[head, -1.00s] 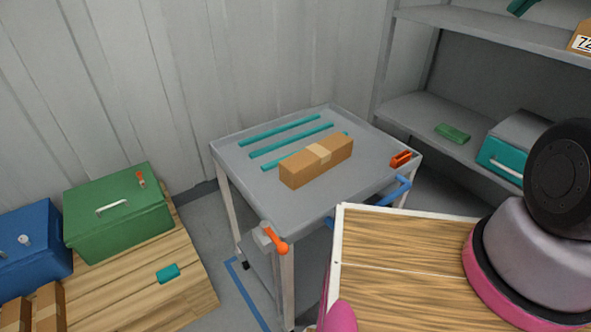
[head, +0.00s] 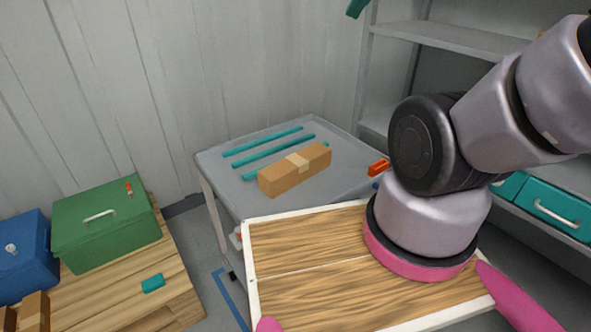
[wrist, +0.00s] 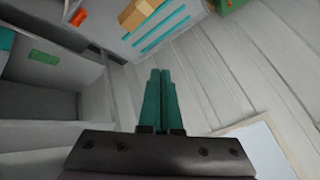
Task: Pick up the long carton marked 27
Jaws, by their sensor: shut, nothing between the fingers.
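A long tan carton (head: 295,169) with a pale tape band lies on top of the grey cart (head: 222,178). No number can be read on its visible faces. It also shows at the top of the wrist view (wrist: 137,15), partly cut off by the frame edge. My gripper's teal fingers (wrist: 160,100) are together and empty in the wrist view. Their tips (head: 357,8) show at the top edge of the head view, well above the cart and apart from the carton.
Several teal strips (head: 262,140) lie behind the carton. An orange piece (head: 378,167) sits at the cart's right edge. Grey shelves (head: 455,40) stand at right, with a teal case (head: 553,207) low down. Green (head: 105,232) and blue (head: 22,258) boxes stand at left.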

